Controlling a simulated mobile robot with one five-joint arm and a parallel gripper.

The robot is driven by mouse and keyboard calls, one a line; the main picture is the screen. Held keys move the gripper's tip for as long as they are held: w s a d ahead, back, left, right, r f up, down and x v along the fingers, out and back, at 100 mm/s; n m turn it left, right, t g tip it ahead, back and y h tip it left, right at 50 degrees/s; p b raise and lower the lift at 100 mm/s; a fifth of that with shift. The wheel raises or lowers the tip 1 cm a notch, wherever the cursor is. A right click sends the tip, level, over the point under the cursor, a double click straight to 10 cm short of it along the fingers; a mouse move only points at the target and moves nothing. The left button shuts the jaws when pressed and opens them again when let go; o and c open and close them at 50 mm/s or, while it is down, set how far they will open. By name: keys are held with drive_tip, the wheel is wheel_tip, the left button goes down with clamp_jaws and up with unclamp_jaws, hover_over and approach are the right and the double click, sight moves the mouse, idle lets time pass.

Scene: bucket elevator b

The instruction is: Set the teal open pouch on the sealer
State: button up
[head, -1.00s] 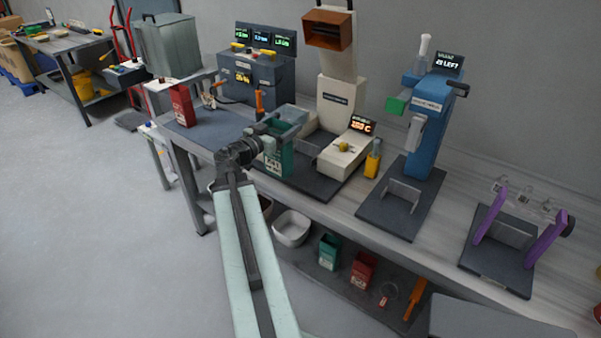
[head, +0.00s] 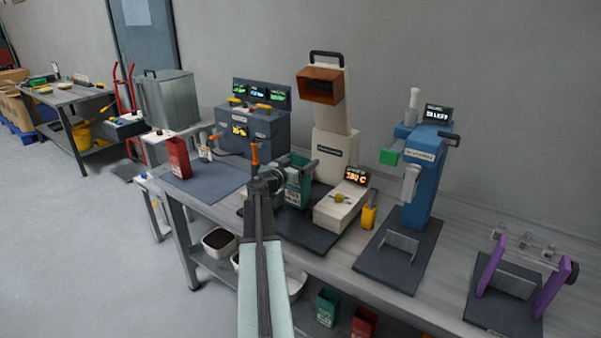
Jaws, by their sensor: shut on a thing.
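My gripper (head: 275,180) is shut on the teal open pouch (head: 297,185) and holds it upright by its left side. The pouch is over or near the left part of the dark base of the cream sealer (head: 339,203). I cannot tell whether its bottom touches the base, since my wrist and arm hide part of it. The sealer has an orange-brown hood (head: 321,86) on a tall column and a lit display (head: 356,176).
A red pouch (head: 178,158) stands on the blue-grey mat at left. A dark control console (head: 253,125) is behind. A yellow item (head: 369,217) is right of the sealer. A blue machine (head: 424,177) and a purple-armed stand (head: 552,290) are further right. Bins and pouches sit below.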

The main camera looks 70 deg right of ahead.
wheel_tip(320, 180, down, 4)
drive_tip(key=b, duration=0.2)
drive_tip(key=shift+r+b, duration=0.1)
drive_tip(key=shift+b, duration=0.25)
drive_tip(key=o, duration=0.9)
drive_tip(key=v, duration=1.2)
drive_tip(key=shift+a+r, duration=0.1)
drive_tip(key=shift+r, duration=0.05)
